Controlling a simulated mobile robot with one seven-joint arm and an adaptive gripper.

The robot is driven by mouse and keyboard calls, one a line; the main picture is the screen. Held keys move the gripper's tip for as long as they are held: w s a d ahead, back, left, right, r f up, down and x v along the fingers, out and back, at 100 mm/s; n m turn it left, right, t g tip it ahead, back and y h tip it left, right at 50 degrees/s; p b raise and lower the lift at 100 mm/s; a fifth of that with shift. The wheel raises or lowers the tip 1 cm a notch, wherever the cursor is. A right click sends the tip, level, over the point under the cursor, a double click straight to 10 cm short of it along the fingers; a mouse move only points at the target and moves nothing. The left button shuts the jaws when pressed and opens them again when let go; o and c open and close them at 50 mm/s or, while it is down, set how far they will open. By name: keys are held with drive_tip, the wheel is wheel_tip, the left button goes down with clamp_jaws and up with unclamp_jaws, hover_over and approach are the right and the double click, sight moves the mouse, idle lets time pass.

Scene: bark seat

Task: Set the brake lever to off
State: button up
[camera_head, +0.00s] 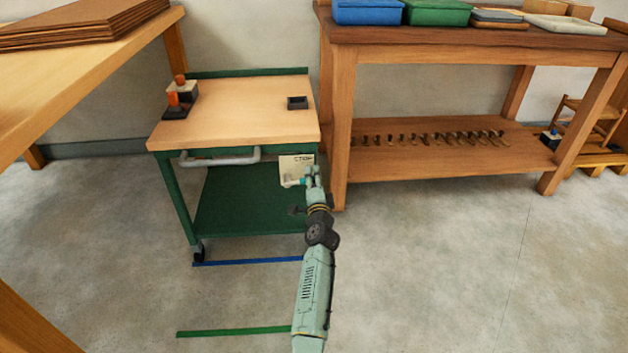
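A green cart with a wooden top (236,113) stands ahead of me. A cream plate (291,161) with dark lettering that seems to read STOP hangs at the right of its front edge. My gripper (309,173) is at the plate's right side, overlapping it in the picture; I cannot tell whether it touches. Its fingers are small and seen from behind, so their opening is unclear. I cannot make out the brake lever; the plate's lower right part and what is around it are hidden by my gripper and arm.
A grey handle (219,160) runs along the cart's front. Orange-topped blocks (181,92) and a small dark tray (297,103) are on top. A blue line (247,262) and a green line (234,332) mark the floor. Workbenches stand left (80,68) and right (450,38).

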drive_tip(key=shift+r, duration=0.15)
wheel_tip(320, 180, up, 10)
drive_tip(key=shift+f, duration=0.15)
drive_tip(key=shift+c, duration=0.4)
